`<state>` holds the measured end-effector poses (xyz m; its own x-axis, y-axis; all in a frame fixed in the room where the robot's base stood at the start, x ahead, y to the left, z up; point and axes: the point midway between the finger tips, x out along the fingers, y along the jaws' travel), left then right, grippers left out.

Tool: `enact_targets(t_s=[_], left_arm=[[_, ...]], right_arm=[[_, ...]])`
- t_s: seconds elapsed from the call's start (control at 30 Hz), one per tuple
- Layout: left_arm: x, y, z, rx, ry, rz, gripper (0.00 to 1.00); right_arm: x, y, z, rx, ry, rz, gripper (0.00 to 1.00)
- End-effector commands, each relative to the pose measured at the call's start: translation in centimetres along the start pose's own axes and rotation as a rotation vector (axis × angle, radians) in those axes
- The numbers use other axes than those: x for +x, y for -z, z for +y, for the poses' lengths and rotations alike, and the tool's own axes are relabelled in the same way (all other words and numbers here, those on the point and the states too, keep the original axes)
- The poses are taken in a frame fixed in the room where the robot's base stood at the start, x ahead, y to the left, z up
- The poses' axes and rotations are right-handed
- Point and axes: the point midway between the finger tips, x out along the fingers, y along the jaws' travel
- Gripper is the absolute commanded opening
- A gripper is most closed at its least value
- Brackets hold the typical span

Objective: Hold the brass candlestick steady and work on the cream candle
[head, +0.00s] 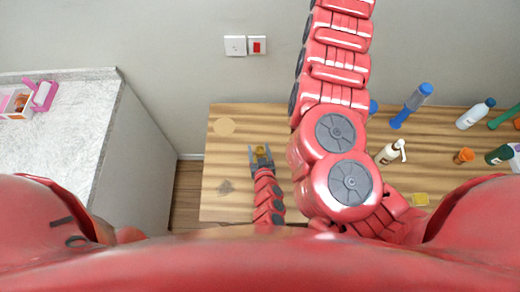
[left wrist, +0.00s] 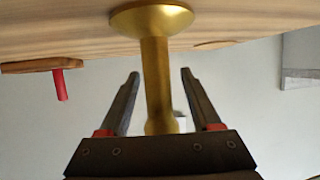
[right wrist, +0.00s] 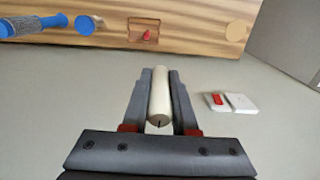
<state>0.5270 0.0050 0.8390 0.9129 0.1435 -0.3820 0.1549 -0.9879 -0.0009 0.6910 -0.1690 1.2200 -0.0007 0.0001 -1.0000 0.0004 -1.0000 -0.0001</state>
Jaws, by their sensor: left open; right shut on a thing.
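The brass candlestick (head: 260,149) stands on the wooden table in the head view. In the left wrist view its round base and stem (left wrist: 156,75) appear inverted, base at the top against the table. My left gripper (left wrist: 160,73) is open, with one finger on each side of the candlestick and gaps visible. It also shows in the head view (head: 261,153). My right gripper (right wrist: 160,71) is shut on the cream candle (right wrist: 160,98), whose dark wick end points toward the wrist camera. The right gripper and candle are outside the head view.
The wooden table (head: 230,205) holds a round pale disc (head: 224,126), a white pump bottle (head: 390,152), a blue-capped bottle (head: 475,114), a blue brush (head: 410,106) and an orange item (head: 464,156). A wall switch (head: 235,45) is behind. My right arm covers the table's middle.

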Motion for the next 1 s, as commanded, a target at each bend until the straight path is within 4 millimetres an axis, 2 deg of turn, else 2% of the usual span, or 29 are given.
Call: enact_targets(t_s=[0.2,0.27,0.57,0.6,0.77,0.8,1.0], left_arm=[[0.02,-0.02,0.03,0.000,-0.001,-0.001,0.65],[0.02,-0.01,0.03,0.000,-0.001,-0.001,0.56],[0.01,-0.01,0.05,-0.001,-0.001,-0.001,0.02],[0.01,-0.01,0.05,-0.001,-0.001,-0.001,0.00],[0.01,-0.01,0.06,-0.001,-0.001,-0.001,0.00],[0.01,-0.01,0.06,-0.001,-0.001,-0.001,0.31],[0.01,-0.01,0.06,-0.001,-0.001,-0.001,0.64]], right_arm=[[0.00,0.00,0.00,0.000,0.000,0.000,0.00],[0.00,0.00,0.00,0.000,0.000,0.000,0.00],[0.00,0.00,0.00,0.000,0.000,0.000,0.00],[0.00,0.00,0.00,0.000,0.000,0.000,0.00],[-0.01,0.01,0.00,0.000,0.000,0.000,0.00],[-0.01,0.01,0.00,0.000,0.000,0.000,0.00],[0.00,0.00,0.00,0.000,0.000,0.000,0.00]])
